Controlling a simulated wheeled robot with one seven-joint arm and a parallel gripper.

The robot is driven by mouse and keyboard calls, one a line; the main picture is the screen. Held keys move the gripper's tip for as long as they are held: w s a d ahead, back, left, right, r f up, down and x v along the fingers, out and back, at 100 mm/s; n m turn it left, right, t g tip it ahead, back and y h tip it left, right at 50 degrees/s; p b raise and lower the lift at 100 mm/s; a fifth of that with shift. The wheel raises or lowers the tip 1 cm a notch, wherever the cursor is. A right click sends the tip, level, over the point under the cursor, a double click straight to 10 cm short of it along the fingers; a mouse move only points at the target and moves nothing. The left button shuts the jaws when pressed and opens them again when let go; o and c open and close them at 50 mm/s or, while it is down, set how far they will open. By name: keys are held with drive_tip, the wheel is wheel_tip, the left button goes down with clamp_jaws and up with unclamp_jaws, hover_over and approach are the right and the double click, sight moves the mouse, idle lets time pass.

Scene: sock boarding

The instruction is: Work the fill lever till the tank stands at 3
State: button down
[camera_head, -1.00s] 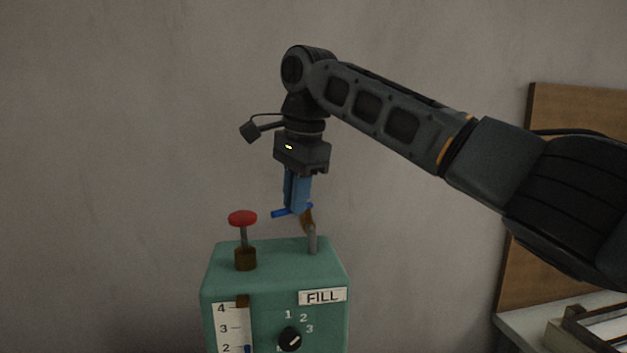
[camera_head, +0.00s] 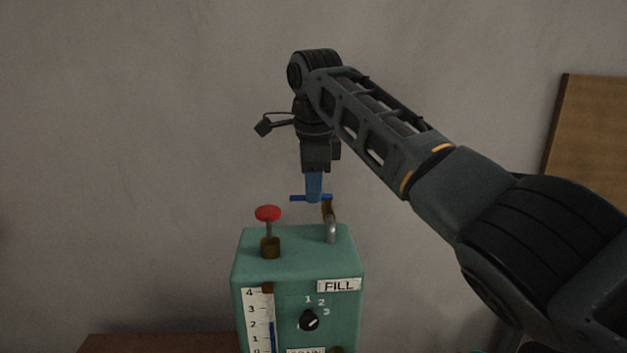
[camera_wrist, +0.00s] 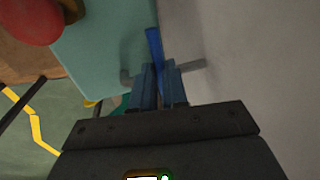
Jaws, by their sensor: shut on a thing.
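The blue fill lever (camera_head: 298,198) lies about level above the teal tank box (camera_head: 255,262), beside a brown fitting on a grey pipe (camera_head: 332,232). My gripper (camera_head: 314,199) points down and is shut on the lever; its blue fingers hide the lever's middle. In the wrist view the lever (camera_wrist: 154,45) runs up from between the fingers (camera_wrist: 159,88). The white gauge (camera_head: 257,310) on the box front has marks 0 to 4. Its blue column (camera_head: 272,338) tops out at about 2.
A red push knob (camera_head: 268,213) stands on the box top, left of the lever. A black dial (camera_head: 309,320) marked 1, 2, 3 sits under the FILL label (camera_head: 339,285); its pointer is turned up and right. A wooden board (camera_head: 590,150) is at the right.

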drive_tip(key=shift+d, duration=0.1)
idle(0.3)
drive_tip(key=c, duration=1.1)
unclamp_jaws()
drive_tip(key=shift+c, duration=0.2)
wheel_tip(320, 180, up, 8)
drive_tip(key=s+b, duration=0.1)
drive_tip(key=shift+s+f+b, duration=0.2)
drive_tip(key=shift+b, duration=0.15)
